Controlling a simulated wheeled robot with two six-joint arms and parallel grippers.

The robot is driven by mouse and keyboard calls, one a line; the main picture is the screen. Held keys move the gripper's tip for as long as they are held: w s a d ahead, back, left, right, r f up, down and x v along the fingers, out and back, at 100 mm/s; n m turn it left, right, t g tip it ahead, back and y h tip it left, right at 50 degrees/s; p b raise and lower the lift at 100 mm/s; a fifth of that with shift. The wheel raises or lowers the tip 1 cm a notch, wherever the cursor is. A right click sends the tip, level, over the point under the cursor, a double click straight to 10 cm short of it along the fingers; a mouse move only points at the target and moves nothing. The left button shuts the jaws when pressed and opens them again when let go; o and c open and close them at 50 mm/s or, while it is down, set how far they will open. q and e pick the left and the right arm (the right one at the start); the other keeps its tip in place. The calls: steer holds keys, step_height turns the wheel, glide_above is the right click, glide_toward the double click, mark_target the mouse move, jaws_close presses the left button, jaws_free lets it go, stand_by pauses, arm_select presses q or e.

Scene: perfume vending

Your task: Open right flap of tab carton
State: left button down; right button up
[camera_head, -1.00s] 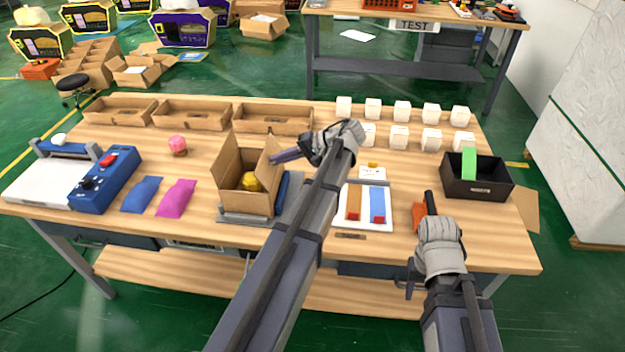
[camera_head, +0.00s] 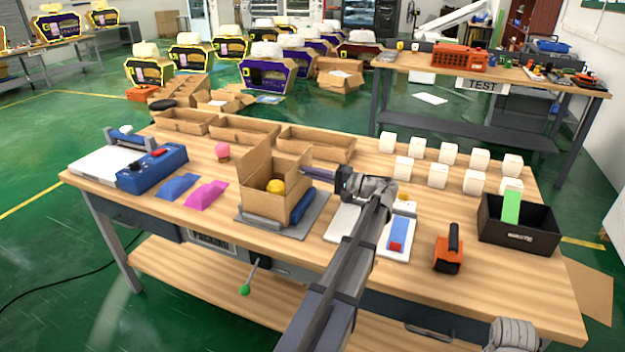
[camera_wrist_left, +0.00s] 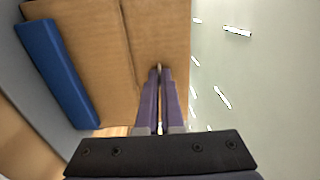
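The brown cardboard tab carton (camera_head: 262,203) stands open on a grey plate (camera_head: 312,220) on the workbench, with a yellow object (camera_head: 276,186) inside. Its back and right panels stand up. My left gripper (camera_head: 303,169) reaches in from the right, its purple fingers pointing left at the upper right side of the carton. In the left wrist view the fingers (camera_wrist_left: 158,70) are closed together, their tips against or very near brown cardboard (camera_wrist_left: 155,30). No cardboard shows clearly between them. Only the wrist of my right arm shows at the bottom right edge; its fingers are hidden.
A blue bar (camera_head: 302,206) lies right of the carton; it also shows in the left wrist view (camera_wrist_left: 55,75). A white tray (camera_head: 398,243), an orange tool (camera_head: 448,258) and a black bin (camera_head: 522,237) stand farther right. Cardboard trays (camera_head: 316,143) and white boxes (camera_head: 437,176) line the back.

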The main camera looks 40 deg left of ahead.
stand_by(0.3)
arm_select(q)
steer(key=c, duration=1)
jaws_free()
steer(key=shift+c, duration=0.2)
steer(key=v, duration=0.8)
steer(key=shift+f+b, duration=0.2)
steer(key=shift+b, duration=0.25)
